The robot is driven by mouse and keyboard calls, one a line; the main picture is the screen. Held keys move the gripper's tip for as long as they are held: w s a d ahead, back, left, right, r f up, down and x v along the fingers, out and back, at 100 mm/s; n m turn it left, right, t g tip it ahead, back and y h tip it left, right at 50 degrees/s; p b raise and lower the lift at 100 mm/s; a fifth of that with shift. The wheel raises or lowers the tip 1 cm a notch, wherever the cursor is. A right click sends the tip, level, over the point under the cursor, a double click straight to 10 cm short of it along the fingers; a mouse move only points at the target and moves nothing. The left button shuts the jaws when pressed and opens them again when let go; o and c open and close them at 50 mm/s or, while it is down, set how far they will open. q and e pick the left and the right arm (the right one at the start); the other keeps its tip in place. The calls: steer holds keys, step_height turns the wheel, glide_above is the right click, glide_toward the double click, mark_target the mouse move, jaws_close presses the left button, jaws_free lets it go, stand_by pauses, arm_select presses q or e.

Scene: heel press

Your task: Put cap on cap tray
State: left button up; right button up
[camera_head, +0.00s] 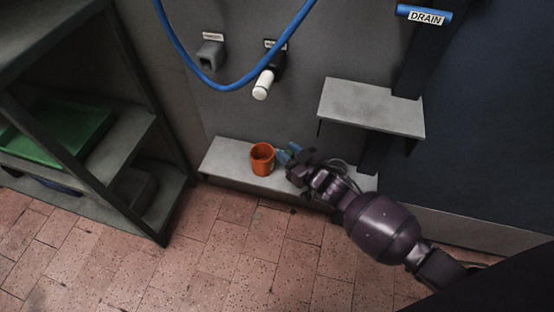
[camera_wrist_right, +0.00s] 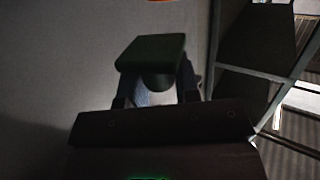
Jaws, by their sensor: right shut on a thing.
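My right gripper (camera_head: 289,157) is low over the grey wall shelf (camera_head: 225,155), just right of an orange cup (camera_head: 262,158). In the right wrist view, the gripper (camera_wrist_right: 155,95) is shut on a dark green, square-topped piece with a rounded dark part under it, which I take to be the cap (camera_wrist_right: 150,50). In the head view the held piece is small and hard to make out. No tray is marked as the cap tray; I cannot tell whether the low shelf or the higher grey shelf (camera_head: 370,105) is it. My left gripper is out of view.
A blue hose (camera_head: 235,88) hangs above, near a white-ended fitting (camera_head: 263,84) and a grey socket (camera_head: 210,55). A rack with a green tray (camera_head: 60,130) stands left. A blue "DRAIN" handle (camera_head: 425,15) is upper right. The higher shelf's top is bare.

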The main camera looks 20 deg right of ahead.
steer(key=shift+w+a, duration=0.1)
steer(key=shift+w, duration=0.1)
steer(key=shift+f, duration=0.3)
steer(key=f+b, duration=0.1)
steer(key=f, duration=0.1)
steer(key=f+b, duration=0.1)
steer(key=f, duration=0.2)
steer(key=shift+s+f+b, duration=0.2)
steer(key=shift+f+b, duration=0.15)
steer(key=shift+b, duration=0.05)
step_height(320, 180, down, 4)
steer(key=shift+w+b, duration=0.15)
steer(key=shift+b, duration=0.85)
steer(key=shift+w+r, duration=0.1)
steer(key=shift+r, duration=0.1)
steer(key=shift+f, duration=0.2)
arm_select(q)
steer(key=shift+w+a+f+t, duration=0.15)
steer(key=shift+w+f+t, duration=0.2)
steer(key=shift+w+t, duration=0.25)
arm_select(e)
steer(key=o, duration=0.9)
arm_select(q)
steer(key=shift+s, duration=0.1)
